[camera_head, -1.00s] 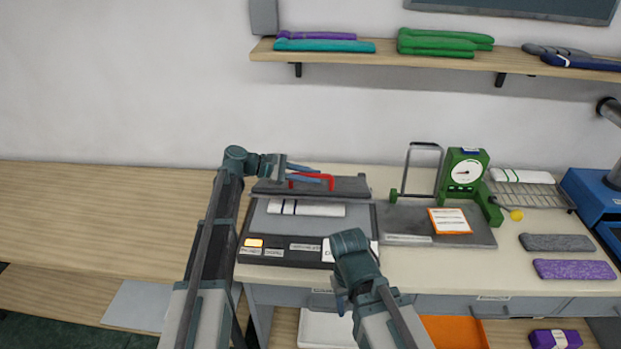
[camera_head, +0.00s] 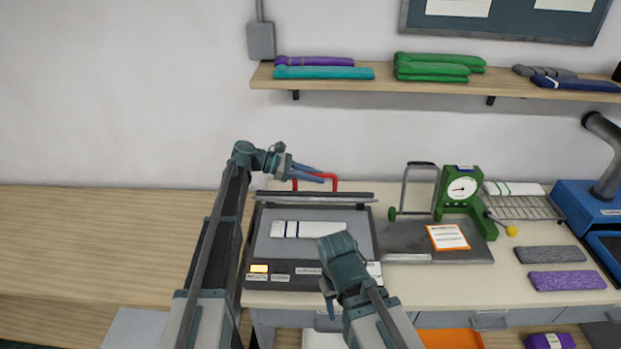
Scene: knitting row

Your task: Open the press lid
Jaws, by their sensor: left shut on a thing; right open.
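The press (camera_head: 262,250) stands on the table with a dark base. A white folded piece with dark stripes (camera_head: 318,229) lies on its grey bed. The press lid (camera_head: 315,198) is raised at the back and shows as a thin dark bar, almost edge-on. Its red handle (camera_head: 337,183) stands above the lid edge. My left gripper (camera_head: 318,175) is shut on the red handle, partly covering it. My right gripper (camera_head: 328,298) is open and empty, low in front of the press; its fingers are mostly hidden behind its wrist.
A green dial device (camera_head: 462,189) on a grey plate, with an orange-edged card (camera_head: 447,237), stands right of the press. Further right are a wire rack (camera_head: 525,208), grey and purple knit pieces (camera_head: 567,281) and a blue machine (camera_head: 578,205). A shelf (camera_head: 380,84) hangs above.

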